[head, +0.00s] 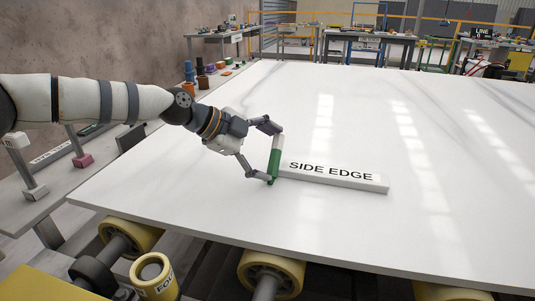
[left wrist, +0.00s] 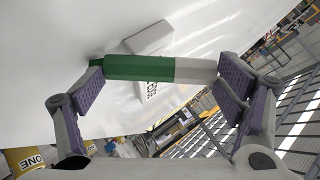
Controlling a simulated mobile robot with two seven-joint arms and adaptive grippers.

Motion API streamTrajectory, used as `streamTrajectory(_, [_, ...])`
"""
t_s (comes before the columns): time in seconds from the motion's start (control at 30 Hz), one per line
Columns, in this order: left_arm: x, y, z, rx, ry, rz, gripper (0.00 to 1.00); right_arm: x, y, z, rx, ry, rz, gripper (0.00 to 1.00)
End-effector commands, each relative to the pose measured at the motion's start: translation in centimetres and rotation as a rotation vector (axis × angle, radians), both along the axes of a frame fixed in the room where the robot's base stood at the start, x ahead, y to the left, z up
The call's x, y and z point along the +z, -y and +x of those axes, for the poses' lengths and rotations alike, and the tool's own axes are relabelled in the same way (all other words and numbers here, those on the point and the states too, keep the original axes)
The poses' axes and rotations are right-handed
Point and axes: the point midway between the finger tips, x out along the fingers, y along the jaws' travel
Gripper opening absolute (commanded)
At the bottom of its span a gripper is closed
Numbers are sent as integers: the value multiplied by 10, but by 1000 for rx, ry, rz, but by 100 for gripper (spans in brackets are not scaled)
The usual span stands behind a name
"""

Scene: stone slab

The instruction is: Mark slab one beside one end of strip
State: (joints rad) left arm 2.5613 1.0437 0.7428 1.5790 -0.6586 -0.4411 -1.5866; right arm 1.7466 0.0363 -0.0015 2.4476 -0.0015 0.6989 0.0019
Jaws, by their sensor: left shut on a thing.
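The large white slab (head: 440,160) lies flat on yellow rollers. A white strip labelled SIDE EDGE (head: 335,180) lies on it near the front edge. My left gripper (head: 268,152) is shut on a green and white marker (head: 276,158), just beside the strip's left end. In the head view the marker stands nearly upright, green part down, at the slab surface; I cannot tell whether its tip touches. In the left wrist view the marker (left wrist: 150,68) spans between the two finger pads (left wrist: 160,82), with part of the strip (left wrist: 151,38) behind it. My right gripper is out of view.
A side ledge with pink and grey blocks (head: 82,160) runs along the left. Small orange and dark containers (head: 203,75) stand beyond the slab's far left. Workbenches (head: 365,40) stand at the back. The slab right of the strip is clear.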

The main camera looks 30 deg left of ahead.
Motion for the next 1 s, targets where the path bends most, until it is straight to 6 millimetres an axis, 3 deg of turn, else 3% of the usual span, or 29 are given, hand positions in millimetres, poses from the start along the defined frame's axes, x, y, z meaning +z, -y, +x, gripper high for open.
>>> streamTrajectory(0.33, [3,0,1,0,1,0,65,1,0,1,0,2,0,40])
streamTrajectory(0.83, [69,0,1,0,9,1,65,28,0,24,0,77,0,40])
streamTrajectory(1.0, [72,0,1,0,1,-1,65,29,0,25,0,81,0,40])
